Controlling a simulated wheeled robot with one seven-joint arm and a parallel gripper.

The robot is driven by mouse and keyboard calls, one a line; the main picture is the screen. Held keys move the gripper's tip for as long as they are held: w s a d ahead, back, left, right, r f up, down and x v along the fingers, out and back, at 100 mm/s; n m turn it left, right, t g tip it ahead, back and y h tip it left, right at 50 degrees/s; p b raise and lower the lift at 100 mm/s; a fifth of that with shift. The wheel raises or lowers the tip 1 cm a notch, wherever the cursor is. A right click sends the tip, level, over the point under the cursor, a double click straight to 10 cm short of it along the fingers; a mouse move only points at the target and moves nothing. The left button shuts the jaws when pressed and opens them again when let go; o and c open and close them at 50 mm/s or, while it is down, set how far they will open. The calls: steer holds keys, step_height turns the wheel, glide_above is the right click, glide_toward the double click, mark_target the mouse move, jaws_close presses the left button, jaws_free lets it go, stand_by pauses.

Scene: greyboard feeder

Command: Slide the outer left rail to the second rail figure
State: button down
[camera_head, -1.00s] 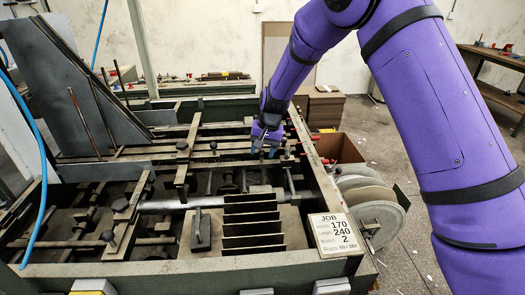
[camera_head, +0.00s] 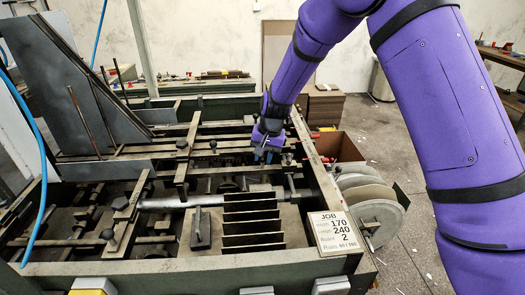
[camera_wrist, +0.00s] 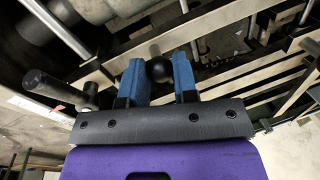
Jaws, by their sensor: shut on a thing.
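My gripper (camera_head: 267,152) is over the right part of the machine bed, near its right side frame. In the wrist view its two blue fingers (camera_wrist: 160,78) are closed around a black ball knob (camera_wrist: 160,68). A pale flat rail (camera_wrist: 215,50) runs diagonally behind the knob. In the head view my gripper hides the knob. I cannot tell for certain which bar is the outer left rail. The job card (camera_head: 333,232) on the front right corner reads 170, 240 and 2; its small rails line at the bottom is hard to read.
Dark upright plates (camera_head: 252,220) stand in front of my gripper. The machine's right side frame (camera_head: 325,185) is close on the right, with round discs (camera_head: 370,205) outside it. A second dark handle (camera_wrist: 50,88) is left of my fingers in the wrist view.

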steer(key=shift+s, duration=0.2)
steer(key=c, duration=0.9)
jaws_free()
steer(key=shift+r, duration=0.1)
steer(key=r, duration=0.3)
steer(key=d+r, duration=0.1)
steer(key=r, duration=0.3)
steer(key=d+r, duration=0.1)
steer(key=r, duration=0.2)
steer(key=shift+s+r, duration=0.2)
